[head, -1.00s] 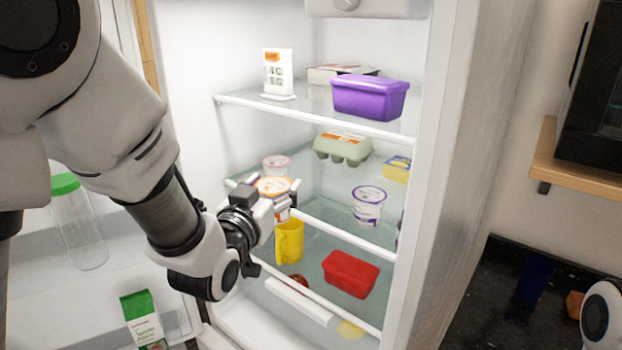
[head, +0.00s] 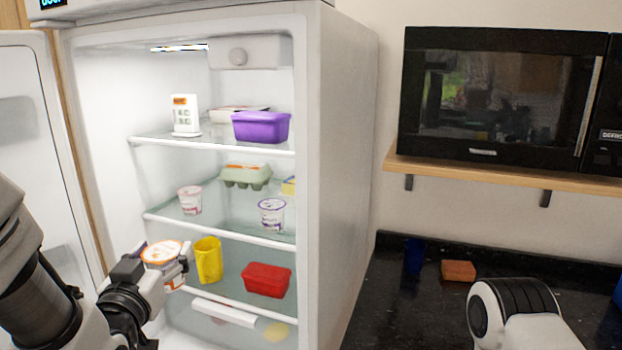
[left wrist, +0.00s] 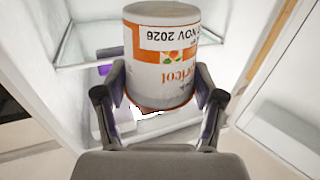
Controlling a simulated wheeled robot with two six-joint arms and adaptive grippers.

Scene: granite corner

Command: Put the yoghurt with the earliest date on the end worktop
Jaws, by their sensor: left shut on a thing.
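My left gripper (head: 160,274) is shut on the apricot yoghurt (head: 163,254), a white pot with an orange lid, just in front of the open fridge's lower shelves. In the left wrist view the apricot yoghurt (left wrist: 165,60) sits between the fingers (left wrist: 162,105), with its label upside down reading "NOV 2026"; any day figure is not clear. A pink-lidded yoghurt (head: 190,200) and a purple-lidded yoghurt (head: 272,213) stand on the middle shelf; their dates are too small to read. A dark worktop (head: 400,310) lies right of the fridge. My right gripper is not in view.
On the fridge shelves are a purple tub (head: 261,127), an egg box (head: 246,176), a yellow jug (head: 208,260) and a red tub (head: 266,280). A blue cup (head: 414,256) and an orange-brown block (head: 458,271) stand on the worktop, below a microwave (head: 490,95) on a wooden shelf (head: 500,175).

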